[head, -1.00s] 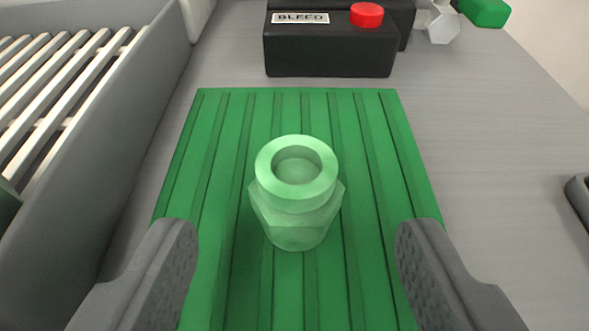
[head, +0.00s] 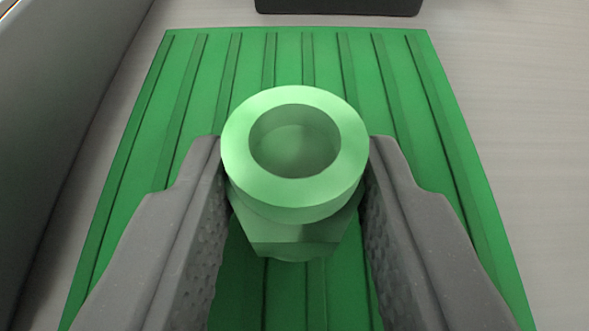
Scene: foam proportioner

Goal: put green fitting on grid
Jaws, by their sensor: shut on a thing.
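The green fitting (head: 294,205) is pale green, with a round hollow top and a hexagonal lower part. It is upright, over the ribbed green mat (head: 420,100). My gripper (head: 295,185) is shut on the fitting, with one dark grey finger against each side. The fitting's lower end is partly hidden, and I cannot tell whether it still touches the mat. The slatted grid is not in view now.
A grey wall (head: 60,110) runs along the left side, close to the mat. The bottom edge of a black box (head: 340,6) shows at the top. Bare grey worktop (head: 530,130) lies to the right of the mat.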

